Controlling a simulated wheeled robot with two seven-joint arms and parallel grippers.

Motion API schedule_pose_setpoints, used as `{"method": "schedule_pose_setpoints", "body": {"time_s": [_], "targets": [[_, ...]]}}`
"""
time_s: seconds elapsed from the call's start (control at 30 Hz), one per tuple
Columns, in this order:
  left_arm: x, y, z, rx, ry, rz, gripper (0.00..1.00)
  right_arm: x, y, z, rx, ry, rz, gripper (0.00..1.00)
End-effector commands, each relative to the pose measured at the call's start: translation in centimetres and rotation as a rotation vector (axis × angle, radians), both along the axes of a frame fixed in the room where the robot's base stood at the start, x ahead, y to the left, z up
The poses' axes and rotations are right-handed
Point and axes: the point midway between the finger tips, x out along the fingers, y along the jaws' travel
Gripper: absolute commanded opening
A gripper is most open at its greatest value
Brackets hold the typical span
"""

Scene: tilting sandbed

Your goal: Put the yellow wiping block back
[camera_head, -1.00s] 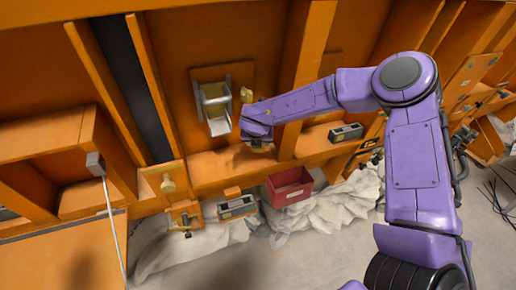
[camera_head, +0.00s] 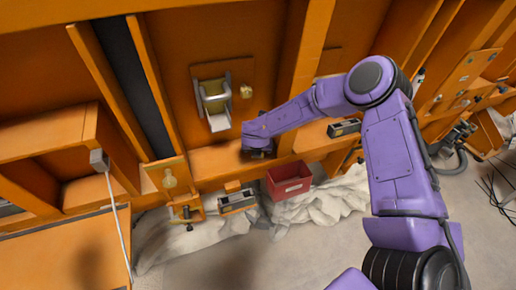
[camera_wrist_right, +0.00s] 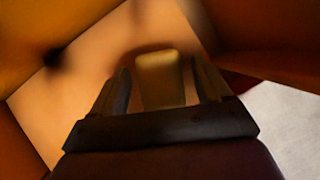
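The yellow wiping block (camera_wrist_right: 160,80) shows dull yellow in the right wrist view, between the two dark fingers of my right gripper (camera_wrist_right: 163,85). Narrow gaps show beside the block, so the fingers look open around it. An orange surface lies behind it. In the head view my right gripper (camera_head: 258,153) is low over the orange ledge (camera_head: 215,162), pointing down. The block is hidden there by my purple wrist. My left gripper is not in view.
A panel with a white scoop-like fixture (camera_head: 218,122) and a yellow knob (camera_head: 246,91) is on the wall above. Below the ledge are a red bin (camera_head: 289,186), a grey-framed box (camera_head: 237,203) and a clamp-like part (camera_head: 186,214). An orange post (camera_head: 303,70) rises close right.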

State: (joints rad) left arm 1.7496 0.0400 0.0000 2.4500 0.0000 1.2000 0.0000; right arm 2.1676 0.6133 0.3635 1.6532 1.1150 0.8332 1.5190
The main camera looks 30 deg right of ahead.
Motion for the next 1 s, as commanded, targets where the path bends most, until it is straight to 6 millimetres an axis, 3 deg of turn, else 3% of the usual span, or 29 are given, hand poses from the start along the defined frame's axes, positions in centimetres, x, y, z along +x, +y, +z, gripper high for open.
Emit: {"method": "schedule_pose_setpoints", "body": {"time_s": [0.33,0.7,1.0], "targets": [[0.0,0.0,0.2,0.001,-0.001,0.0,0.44,-0.3,0.3,1.1,0.001,-0.003,0.0,0.77],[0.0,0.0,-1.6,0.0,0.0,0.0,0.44,-4.2,3.2,8.6,0.001,-0.004,0.001,0.77],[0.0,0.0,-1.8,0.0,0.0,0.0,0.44,-5.3,3.8,10.5,-0.001,0.0,-0.001,0.77]]}}
